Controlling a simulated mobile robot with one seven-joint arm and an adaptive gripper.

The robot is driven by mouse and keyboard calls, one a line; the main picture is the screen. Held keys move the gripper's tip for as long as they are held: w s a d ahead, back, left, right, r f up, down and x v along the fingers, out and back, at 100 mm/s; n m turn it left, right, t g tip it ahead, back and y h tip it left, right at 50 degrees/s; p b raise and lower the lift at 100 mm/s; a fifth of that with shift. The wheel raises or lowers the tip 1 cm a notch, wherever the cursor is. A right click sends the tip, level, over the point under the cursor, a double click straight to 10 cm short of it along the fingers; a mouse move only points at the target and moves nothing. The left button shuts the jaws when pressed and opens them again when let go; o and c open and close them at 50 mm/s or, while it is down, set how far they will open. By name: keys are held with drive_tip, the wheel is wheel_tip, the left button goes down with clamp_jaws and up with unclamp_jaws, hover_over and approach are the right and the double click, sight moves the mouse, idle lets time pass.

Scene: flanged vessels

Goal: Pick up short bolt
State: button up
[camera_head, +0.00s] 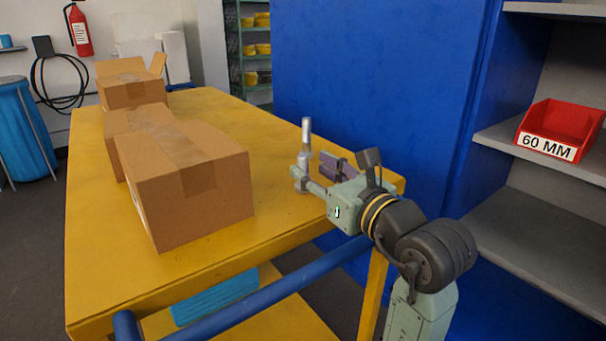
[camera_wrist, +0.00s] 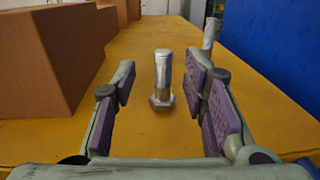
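A short metal bolt (camera_wrist: 163,75) stands upright on its hex head on the yellow table, centred in the wrist view. A second, longer-looking bolt (camera_wrist: 210,32) stands farther back to the right, its base partly hidden by a finger. In the head view the two overlap, with the taller bolt (camera_head: 307,132) behind the short bolt (camera_head: 301,172). My gripper (camera_head: 316,174) is open and low over the table.
Cardboard boxes (camera_head: 190,185) stand along the left of the yellow table (camera_head: 235,118). A blue wall panel (camera_head: 370,80) rises beyond its right edge. A red bin marked 60 MM (camera_head: 565,122) sits on a grey shelf at right. The table behind the bolts looks clear.

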sight(306, 161)
drive_tip(key=p+x, duration=0.1)
drive_tip(key=x, duration=0.4)
drive_tip(key=shift+d+r, duration=0.1)
drive_tip(key=shift+d, duration=0.1)
drive_tip(key=shift+c, duration=0.6)
clamp_jaws()
